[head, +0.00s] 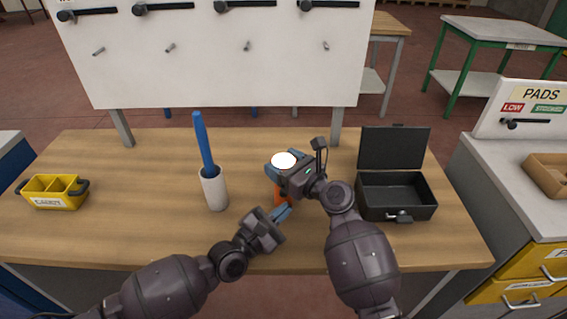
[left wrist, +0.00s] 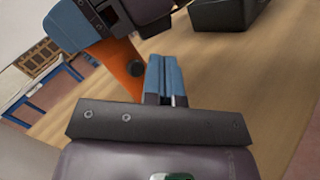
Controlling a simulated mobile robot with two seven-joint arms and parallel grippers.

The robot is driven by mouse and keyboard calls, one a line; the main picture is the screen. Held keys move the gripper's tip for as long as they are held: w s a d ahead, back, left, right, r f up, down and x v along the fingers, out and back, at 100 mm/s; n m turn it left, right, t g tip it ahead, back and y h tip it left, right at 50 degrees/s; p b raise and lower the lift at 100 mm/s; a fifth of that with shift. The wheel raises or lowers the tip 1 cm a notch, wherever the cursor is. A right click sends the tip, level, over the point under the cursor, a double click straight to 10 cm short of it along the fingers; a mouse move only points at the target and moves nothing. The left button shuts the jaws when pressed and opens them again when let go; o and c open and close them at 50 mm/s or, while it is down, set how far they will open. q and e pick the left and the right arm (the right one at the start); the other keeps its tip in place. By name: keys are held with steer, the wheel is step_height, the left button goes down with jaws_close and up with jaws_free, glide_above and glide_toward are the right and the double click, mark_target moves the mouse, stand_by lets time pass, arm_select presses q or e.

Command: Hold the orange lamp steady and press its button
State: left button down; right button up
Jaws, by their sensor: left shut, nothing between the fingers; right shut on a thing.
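The orange lamp (head: 279,198) stands on the wooden table, mostly hidden behind my right gripper. Its top is a bright white disc (head: 284,160). My right gripper (head: 287,163) is shut on the lamp's upper part; its blue fingers sit on either side. My left gripper (head: 286,211) is shut and empty, low beside the lamp.
A white cup with a blue stick (head: 214,190) stands left of the lamp. An open black box (head: 397,197) is close on the right. A yellow bin (head: 55,192) is at the far left. A white board (head: 215,60) stands behind. Table between bin and cup is clear.

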arm_select(q)
steer(key=shift+s, duration=2.05)
arm_select(e)
steer(key=o, duration=1.1)
steer(key=shift+c, duration=0.2)
